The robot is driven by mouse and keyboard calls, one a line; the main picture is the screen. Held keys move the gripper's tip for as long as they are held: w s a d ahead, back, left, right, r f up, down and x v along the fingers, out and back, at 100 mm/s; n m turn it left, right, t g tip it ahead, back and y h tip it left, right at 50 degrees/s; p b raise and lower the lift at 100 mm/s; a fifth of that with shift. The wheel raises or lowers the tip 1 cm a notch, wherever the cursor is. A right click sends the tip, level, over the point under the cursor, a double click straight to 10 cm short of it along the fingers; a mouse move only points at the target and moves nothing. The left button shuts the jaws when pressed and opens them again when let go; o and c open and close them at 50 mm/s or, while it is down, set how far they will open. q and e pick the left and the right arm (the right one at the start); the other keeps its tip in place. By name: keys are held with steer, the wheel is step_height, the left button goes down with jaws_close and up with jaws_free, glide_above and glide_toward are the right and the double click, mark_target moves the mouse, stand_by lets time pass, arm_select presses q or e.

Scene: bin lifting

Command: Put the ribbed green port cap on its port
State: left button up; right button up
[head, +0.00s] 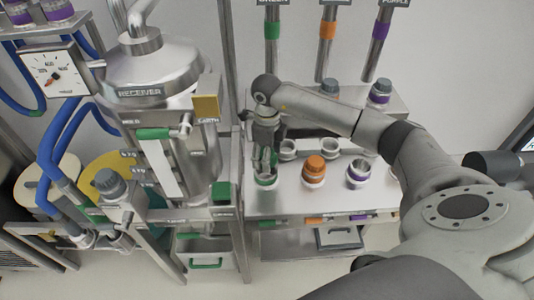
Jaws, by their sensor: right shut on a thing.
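My right gripper (266,168) reaches in from the right and points down over the leftmost port of the bench, which has a green ring (266,184). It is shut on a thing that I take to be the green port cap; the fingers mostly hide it. I cannot tell whether the cap touches the port. An orange ribbed cap (314,164) sits on the middle port. The right port, with a purple band (358,183), shows an open mouth. My left gripper is not in view.
A steel receiver vessel (150,75) on a frame stands left of the bench (290,204). Empty round holders (329,147) line a rail behind the ports. Grey-topped fittings, one with a purple band (380,97), stand further back. My right arm covers the bench's right side.

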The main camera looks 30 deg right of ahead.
steer(key=shift+f, duration=0.2)
steer(key=shift+f+b, duration=0.95)
steer(key=shift+f, duration=0.15)
steer(key=shift+f, duration=0.1)
steer(key=shift+f+b, duration=0.35)
steer(key=shift+b, duration=0.1)
steer(key=shift+f+b, duration=0.6)
steer(key=shift+b, duration=0.05)
stand_by(0.7)
steer(key=o, duration=1.3)
